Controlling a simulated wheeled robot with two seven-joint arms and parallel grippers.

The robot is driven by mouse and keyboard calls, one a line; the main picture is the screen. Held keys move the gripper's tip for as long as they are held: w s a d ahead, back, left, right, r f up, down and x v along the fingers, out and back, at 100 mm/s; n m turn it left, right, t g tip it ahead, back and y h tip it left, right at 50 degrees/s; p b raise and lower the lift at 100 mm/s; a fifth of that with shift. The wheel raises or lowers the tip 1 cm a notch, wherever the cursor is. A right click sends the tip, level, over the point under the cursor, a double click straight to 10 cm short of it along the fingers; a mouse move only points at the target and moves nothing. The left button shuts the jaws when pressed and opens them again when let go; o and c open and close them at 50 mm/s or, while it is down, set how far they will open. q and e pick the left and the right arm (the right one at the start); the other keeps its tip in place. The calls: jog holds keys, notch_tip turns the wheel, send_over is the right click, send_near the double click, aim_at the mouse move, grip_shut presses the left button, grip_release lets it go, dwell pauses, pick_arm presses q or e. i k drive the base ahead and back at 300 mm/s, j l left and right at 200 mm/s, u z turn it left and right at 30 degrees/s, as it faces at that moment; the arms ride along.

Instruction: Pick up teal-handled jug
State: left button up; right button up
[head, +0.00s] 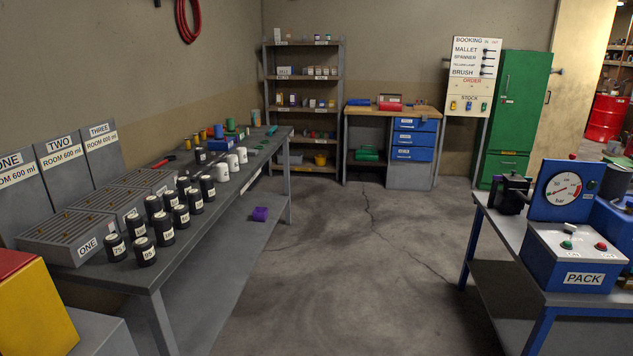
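I cannot make out a teal-handled jug for certain. Three white jug-like vessels stand in a row on the long grey bench at the left: a near one (222,173), a middle one (233,163) and a far one (242,155). They are small in the head view, and I cannot tell their handle colours. Neither of my grippers is in view.
The long grey bench (262,160) carries several black labelled canisters (164,229) and slotted grey blocks (60,236). A workbench with a blue PACK box (575,262) stands right. The middle floor is clear.

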aim_at(255, 113)
jog(key=i, duration=2.4)
jog(key=i+u, duration=0.2)
jog(key=i, duration=0.25)
jog(key=i+l+u, duration=0.2)
jog(key=i, duration=0.3)
jog(key=i+l+u, duration=0.2)
jog(key=i, duration=0.25)
jog(key=i+l+u, duration=0.75)
jog(key=i+u, duration=0.1)
jog(key=u, duration=0.3)
jog(key=i+l+u, duration=0.1)
jog(key=u, duration=0.25)
jog(key=i+l+u, duration=0.15)
jog(key=l, duration=0.2)
jog(key=i+l+u, duration=0.1)
jog(key=l, duration=0.25)
jog(key=i+l+u, duration=0.15)
jog(key=l, duration=0.25)
jog(key=i+l+u, duration=0.1)
jog(key=l, duration=0.3)
jog(key=i+l+u, duration=0.15)
jog(key=l, duration=0.25)
jog(key=i+l, duration=0.1)
jog(key=l, duration=0.35)
jog(key=i+l, duration=0.1)
jog(key=l, duration=0.75)
jog(key=i+l, duration=0.15)
jog(key=l, duration=0.3)
